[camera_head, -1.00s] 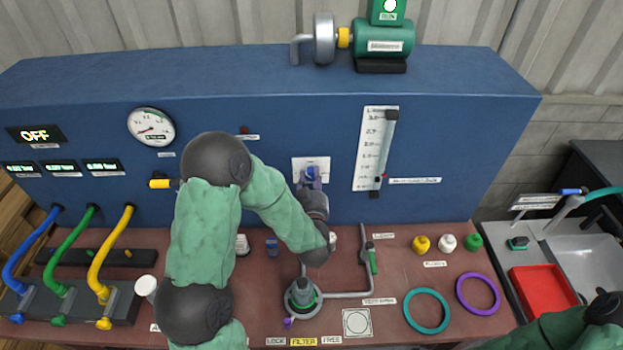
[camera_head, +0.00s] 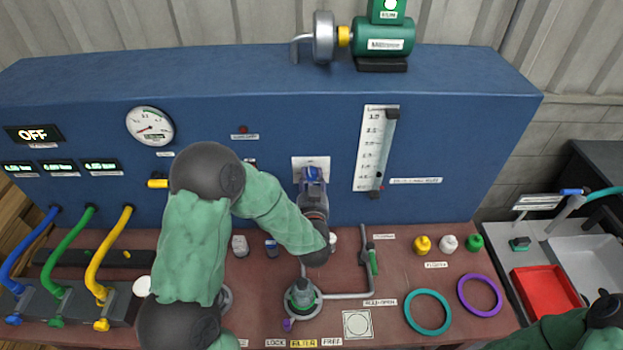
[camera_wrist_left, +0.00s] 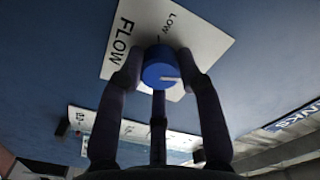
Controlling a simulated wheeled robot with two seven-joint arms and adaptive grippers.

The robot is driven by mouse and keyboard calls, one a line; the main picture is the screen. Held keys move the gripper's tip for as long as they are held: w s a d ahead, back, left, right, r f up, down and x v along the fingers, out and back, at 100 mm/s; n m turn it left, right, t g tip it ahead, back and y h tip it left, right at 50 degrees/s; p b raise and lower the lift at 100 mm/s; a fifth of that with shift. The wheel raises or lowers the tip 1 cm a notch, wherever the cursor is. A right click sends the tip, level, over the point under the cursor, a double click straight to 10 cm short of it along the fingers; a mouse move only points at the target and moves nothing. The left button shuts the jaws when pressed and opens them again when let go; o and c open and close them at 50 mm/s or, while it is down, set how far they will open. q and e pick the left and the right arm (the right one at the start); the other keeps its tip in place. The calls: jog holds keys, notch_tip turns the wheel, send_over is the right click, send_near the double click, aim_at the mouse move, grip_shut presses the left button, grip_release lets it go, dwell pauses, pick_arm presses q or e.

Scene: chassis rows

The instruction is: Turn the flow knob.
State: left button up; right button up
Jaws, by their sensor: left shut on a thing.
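The flow knob is a round blue knob (camera_wrist_left: 160,68) with a pale pointer mark, on a white plate (camera_wrist_left: 128,38) lettered FLOW and LOW. My left gripper (camera_wrist_left: 158,74) has its fingers around the knob and is shut on it. In the head view my left gripper (camera_head: 313,177) reaches the blue panel front and covers most of the knob; the top of the white plate (camera_head: 311,161) shows above it. My right gripper is out of view; only part of my right arm shows at the lower right.
A flow gauge (camera_head: 375,148) stands right of the plate and a round dial (camera_head: 150,126) is to its left. Below, the brown bench (camera_head: 265,320) carries a pipe fitting (camera_head: 303,295), teal (camera_head: 428,311) and purple rings (camera_head: 479,294). A red tray (camera_head: 545,291) lies right.

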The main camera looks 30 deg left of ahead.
pick_arm(q)
jog(key=shift+f, duration=0.1)
dwell(0.4)
jog(key=o, duration=1.1)
jog(key=shift+o, duration=0.2)
jog(key=v, duration=1.2)
jog(key=shift+a, duration=0.1)
